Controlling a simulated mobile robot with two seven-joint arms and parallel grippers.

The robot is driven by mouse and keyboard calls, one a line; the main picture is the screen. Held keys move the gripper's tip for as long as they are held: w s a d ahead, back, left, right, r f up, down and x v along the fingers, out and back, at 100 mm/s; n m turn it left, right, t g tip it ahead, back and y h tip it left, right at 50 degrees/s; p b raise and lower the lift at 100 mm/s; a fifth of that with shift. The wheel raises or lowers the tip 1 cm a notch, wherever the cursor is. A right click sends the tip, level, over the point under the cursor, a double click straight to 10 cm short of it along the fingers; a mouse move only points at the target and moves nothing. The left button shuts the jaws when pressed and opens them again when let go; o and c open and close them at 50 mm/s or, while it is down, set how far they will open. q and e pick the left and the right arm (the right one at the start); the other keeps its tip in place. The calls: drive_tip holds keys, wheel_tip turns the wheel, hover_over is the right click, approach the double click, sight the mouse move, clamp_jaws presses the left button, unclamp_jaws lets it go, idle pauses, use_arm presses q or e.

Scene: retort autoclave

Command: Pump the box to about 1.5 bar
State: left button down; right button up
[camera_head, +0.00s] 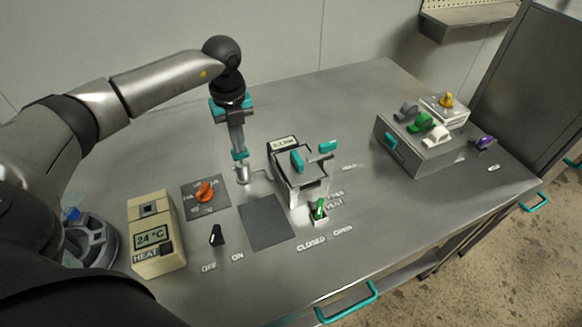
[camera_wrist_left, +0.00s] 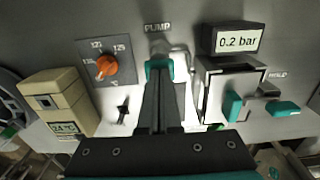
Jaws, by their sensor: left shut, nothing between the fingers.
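The box (camera_head: 310,187) is a pale open-topped housing with a teal handle (camera_head: 297,160) on it. Its pressure display (camera_wrist_left: 238,41) reads 0.2 bar in the left wrist view. The pump (camera_head: 243,174) is a small metal cylinder left of the box, with a teal handle (camera_wrist_left: 160,68) at its top, under the PUMP label (camera_wrist_left: 157,28). My left gripper (camera_head: 238,150) points down onto the pump handle. Its fingers are shut with nothing between them, and the fingertips (camera_wrist_left: 161,88) are at or just over the handle; contact is unclear. My right gripper is out of view.
An orange dial (camera_head: 205,192), a black switch (camera_head: 216,236) and a beige heater unit (camera_head: 157,250) reading 24 °C stand left of the box. A green vent lever (camera_head: 319,209) stands in front.

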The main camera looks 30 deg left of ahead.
use_arm(q)
drive_tip(key=shift+s+f+b, duration=0.1)
drive_tip(key=shift+f+b, duration=0.5)
drive_tip(key=shift+f, duration=0.4)
drive_tip(key=shift+r, duration=0.15)
drive_tip(key=shift+r+p, duration=0.8)
drive_tip(key=shift+p, duration=0.15)
